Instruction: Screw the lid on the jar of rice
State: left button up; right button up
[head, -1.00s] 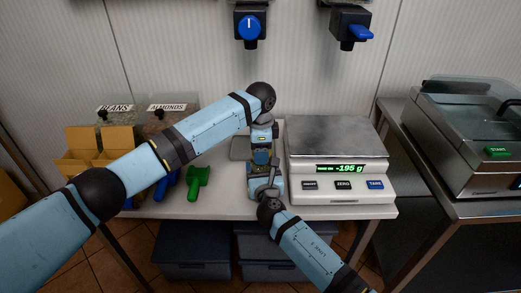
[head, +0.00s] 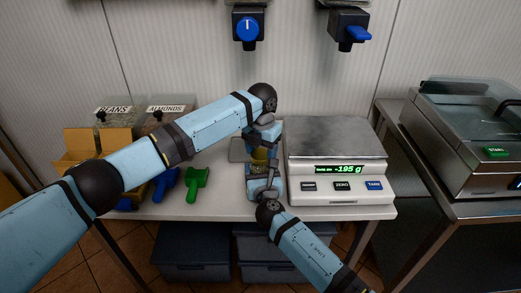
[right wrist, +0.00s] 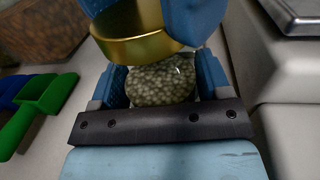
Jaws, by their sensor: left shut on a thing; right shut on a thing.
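The jar (right wrist: 162,84) is clear glass full of pale greenish-brown grains. My right gripper (right wrist: 165,92) is shut on it, one blue finger on each side. The gold lid (right wrist: 140,48) is at the jar's mouth, with its near rim across the jar's top in the right wrist view. I cannot tell whether it is seated on the threads. My left gripper (head: 262,138) comes down from above and is shut on the lid. In the head view the lid (head: 259,154) shows as a small gold patch between the grippers, and the jar is mostly hidden.
The scale (head: 340,165) reading -195 g stands close on the right. Green (head: 197,181) and blue (head: 166,184) scoops lie to the left. Behind them are the beans (head: 112,113) and almonds (head: 163,113) bins. The counter's front edge is near the right arm.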

pick_arm(q)
jog(key=shift+d+m, duration=0.1)
jog(key=shift+m, duration=0.8)
jog(key=o, duration=0.9)
jog(key=shift+r, duration=2.3)
jog(key=shift+c, duration=0.5)
jog(key=shift+n, duration=0.3)
